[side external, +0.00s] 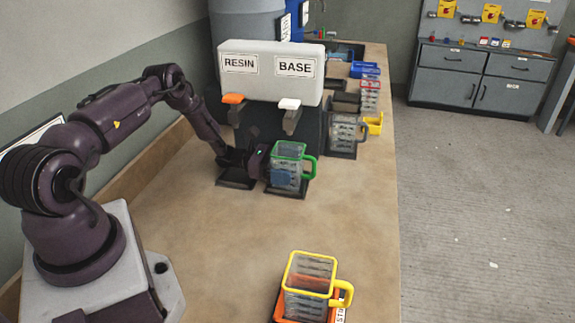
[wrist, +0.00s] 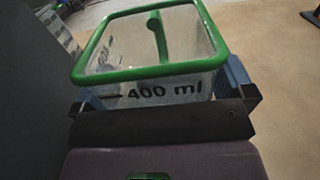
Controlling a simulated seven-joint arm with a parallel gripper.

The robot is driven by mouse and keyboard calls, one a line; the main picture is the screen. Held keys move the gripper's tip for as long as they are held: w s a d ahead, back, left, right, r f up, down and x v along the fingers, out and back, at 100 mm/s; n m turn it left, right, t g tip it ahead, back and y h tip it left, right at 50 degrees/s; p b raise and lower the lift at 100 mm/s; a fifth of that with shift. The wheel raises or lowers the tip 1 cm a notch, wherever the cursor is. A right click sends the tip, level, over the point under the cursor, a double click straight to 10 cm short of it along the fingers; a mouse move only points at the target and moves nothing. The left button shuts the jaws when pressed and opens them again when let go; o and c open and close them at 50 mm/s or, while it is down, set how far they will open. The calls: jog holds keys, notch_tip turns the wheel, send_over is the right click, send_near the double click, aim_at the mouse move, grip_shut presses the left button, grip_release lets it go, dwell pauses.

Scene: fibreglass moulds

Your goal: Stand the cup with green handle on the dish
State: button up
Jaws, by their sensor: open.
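The clear cup with green rim and green handle (side external: 290,165) stands upright at the dispenser, on or just over a dark pad (side external: 303,188) below the white tap. In the wrist view the cup (wrist: 150,75) shows its "400 ml" mark. My gripper (side external: 281,178) reaches it from the left. Its open blue fingers (wrist: 162,90) lie on either side of the cup; I cannot tell whether they touch it. At the front, an orange dish-like tray (side external: 280,308) holds a clear cup with yellow rim and handle (side external: 308,278). The tray is partly cut off by the picture edge.
A dispenser marked RESIN and BASE (side external: 270,75) stands behind the cup, its orange tap (side external: 233,99) and white tap (side external: 290,104) overhead. The counter (side external: 220,250) between the dispenser and tray is clear.

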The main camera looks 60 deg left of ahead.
jog(key=v, duration=0.7)
jog(key=shift+s+a, duration=0.15)
jog(key=shift+a, duration=0.05)
jog(key=shift+s+a, duration=0.1)
jog(key=shift+s, duration=0.05)
jog(key=shift+s+r, duration=0.15)
jog(key=shift+s, duration=0.05)
jog(key=s+d+m+g, duration=0.1)
jog(key=s+m+g, duration=0.1)
jog(key=g, duration=0.1)
jog(key=s+d+r+m+g, duration=0.1)
jog(key=s+m+g, duration=0.1)
jog(key=g, duration=0.1)
jog(key=s+r+m+g, duration=0.1)
jog(key=s+m+g, duration=0.1)
jog(key=g, duration=0.1)
jog(key=shift+s+d+r, duration=0.2)
jog(key=shift+s+d, duration=0.2)
jog(key=s+r+m+g+y, duration=0.4)
jog(key=s+r+g, duration=0.1)
jog(key=g, duration=0.1)
jog(key=d+r+m+t+y, duration=0.2)
jog(key=d+r+m+y, duration=0.6)
jog(key=r, duration=0.8)
jog(key=s+d+r+m+t, duration=0.5)
jog(key=s+d+r+m, duration=0.2)
jog(key=d, duration=0.4)
jog(key=shift+s+d+r+m+t+y, duration=0.2)
jog(key=shift+s+r+m+t+y, duration=0.2)
jog(key=shift+s+m, duration=0.55)
